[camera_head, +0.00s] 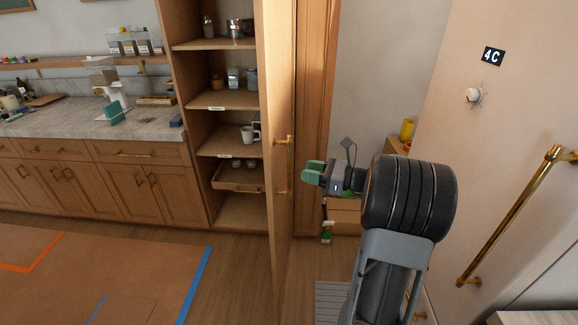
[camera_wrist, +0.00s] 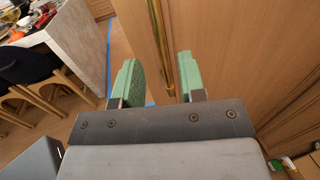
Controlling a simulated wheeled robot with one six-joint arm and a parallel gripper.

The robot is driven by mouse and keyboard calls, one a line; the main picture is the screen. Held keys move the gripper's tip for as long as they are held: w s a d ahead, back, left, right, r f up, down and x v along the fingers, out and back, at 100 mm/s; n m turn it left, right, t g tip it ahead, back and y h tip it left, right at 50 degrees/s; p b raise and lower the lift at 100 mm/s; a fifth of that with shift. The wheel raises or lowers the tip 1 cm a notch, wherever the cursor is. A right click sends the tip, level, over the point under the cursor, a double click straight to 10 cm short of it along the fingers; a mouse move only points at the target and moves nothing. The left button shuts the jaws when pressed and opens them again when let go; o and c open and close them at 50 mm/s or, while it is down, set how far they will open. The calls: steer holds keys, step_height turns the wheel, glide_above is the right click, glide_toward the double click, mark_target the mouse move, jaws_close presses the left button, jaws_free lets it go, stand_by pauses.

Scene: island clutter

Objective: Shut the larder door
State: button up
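The larder (camera_head: 240,98) is a tall wooden cabinet with its door (camera_head: 278,230) standing open, seen nearly edge-on in the head view. The door's long brass handle (camera_head: 290,165) faces my gripper (camera_head: 312,173). My gripper has green fingers and is just right of the handle, with a small gap showing. In the wrist view my gripper (camera_wrist: 160,80) is open and empty. The handle (camera_wrist: 160,45) shows between and beyond the two fingers, and the door's wooden face (camera_wrist: 145,35) lies behind it. I cannot tell whether a finger touches the door.
Larder shelves hold a white mug (camera_head: 249,134), jars and a pull-out tray (camera_head: 235,178). A marble counter (camera_head: 75,120) with clutter stands left. A green bottle (camera_head: 326,236) is on the floor behind my arm. A pale door with a brass bar (camera_head: 510,215) is at right. The left floor is open.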

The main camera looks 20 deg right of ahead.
mark_target(290, 171)
steer(key=x, duration=0.6)
steer(key=shift+w+a+p, duration=0.15)
steer(key=shift+w+p, duration=0.05)
steer(key=shift+p, duration=0.2)
steer(key=shift+c, duration=0.4)
jaws_close()
